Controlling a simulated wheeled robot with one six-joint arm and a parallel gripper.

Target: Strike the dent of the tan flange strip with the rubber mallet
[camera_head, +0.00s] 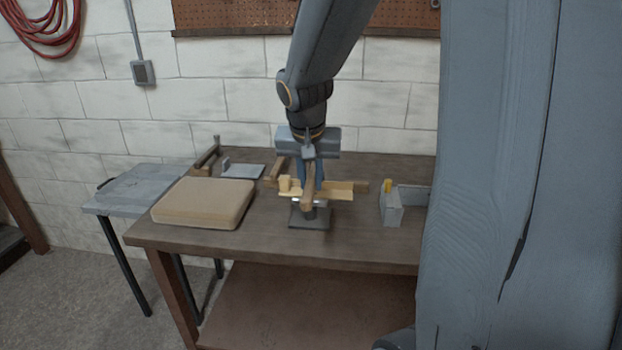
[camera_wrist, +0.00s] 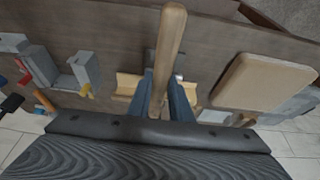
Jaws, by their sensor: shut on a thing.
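My gripper (camera_head: 311,176) is shut on the wooden handle of the rubber mallet (camera_head: 308,188). In the wrist view the handle (camera_wrist: 170,42) runs up from between the two fingers (camera_wrist: 167,98). The mallet's head is not clearly seen in either view. The tan flange strip (camera_head: 340,190) lies level across a small dark stand (camera_head: 310,218) on the bench, just behind and beside the mallet. Part of the strip (camera_wrist: 127,84) also shows left of the fingers in the wrist view. The mallet and gripper cover its middle, and I cannot make out the dent.
A thick tan pad (camera_head: 203,203) lies on the bench (camera_head: 265,247) at the left. A grey flat piece (camera_head: 243,171) is behind it. A grey box-like holder (camera_head: 391,208) with a yellow-topped item stands at the right. The bench front is clear. A grey side table (camera_head: 112,203) stands left.

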